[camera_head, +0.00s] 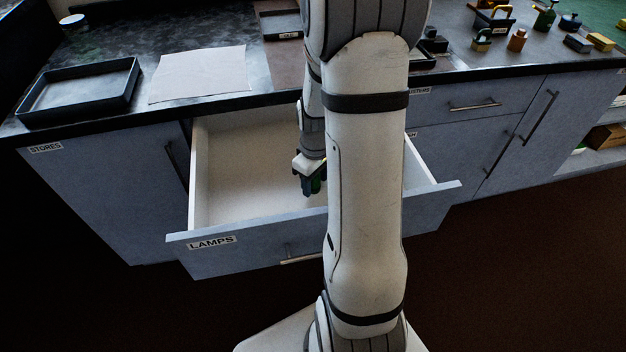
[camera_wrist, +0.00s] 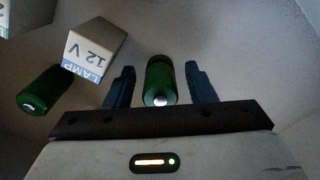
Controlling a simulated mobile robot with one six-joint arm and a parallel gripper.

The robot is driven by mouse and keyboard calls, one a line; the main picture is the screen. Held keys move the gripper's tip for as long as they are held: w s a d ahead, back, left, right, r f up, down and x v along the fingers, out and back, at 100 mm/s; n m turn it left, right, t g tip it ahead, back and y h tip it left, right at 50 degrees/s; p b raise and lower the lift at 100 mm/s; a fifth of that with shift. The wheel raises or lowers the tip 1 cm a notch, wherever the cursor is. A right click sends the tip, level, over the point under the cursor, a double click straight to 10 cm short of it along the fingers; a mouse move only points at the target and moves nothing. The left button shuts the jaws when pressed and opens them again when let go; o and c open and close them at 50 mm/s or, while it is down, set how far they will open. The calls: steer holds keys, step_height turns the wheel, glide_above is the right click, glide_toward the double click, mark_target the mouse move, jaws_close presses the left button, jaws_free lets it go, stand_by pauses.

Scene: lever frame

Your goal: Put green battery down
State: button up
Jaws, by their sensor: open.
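A green battery (camera_wrist: 160,82) is between the two fingers of my gripper (camera_wrist: 160,88) in the wrist view, with a gap on each side. My gripper is open and appears low inside the drawer. In the head view my gripper (camera_head: 313,182) is over the open drawer labelled LAMPS (camera_head: 255,247), with a bit of green between its fingers. A second green battery (camera_wrist: 40,91) lies left of the gripper in the wrist view. Whether the first battery touches the drawer floor is hard to tell.
A white and blue 12 V lamp box (camera_wrist: 95,47) is beside the batteries, close to the left finger. A black tray (camera_head: 80,92) and a pale sheet (camera_head: 200,74) are on the counter (camera_head: 130,45). The drawer's visible left part looks empty; my arm hides its right part.

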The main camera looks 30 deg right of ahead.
step_height(320, 180, up, 12)
steer(key=shift+f+p, duration=0.15)
steer(key=shift+p, duration=0.7)
steer(key=s+a+r+m+t, duration=0.2)
steer(key=s+a+r+m, duration=0.2)
steer(key=s+a+r, duration=0.3)
steer(key=s+a, duration=0.4)
steer(key=a, duration=0.2)
steer(key=shift+s+a, duration=0.15)
steer(key=shift+s, duration=0.2)
step_height(320, 180, up, 8)
steer(key=p, duration=0.7)
steer(key=shift+s+r+t+p, duration=0.25)
steer(key=shift+t+p, duration=0.05)
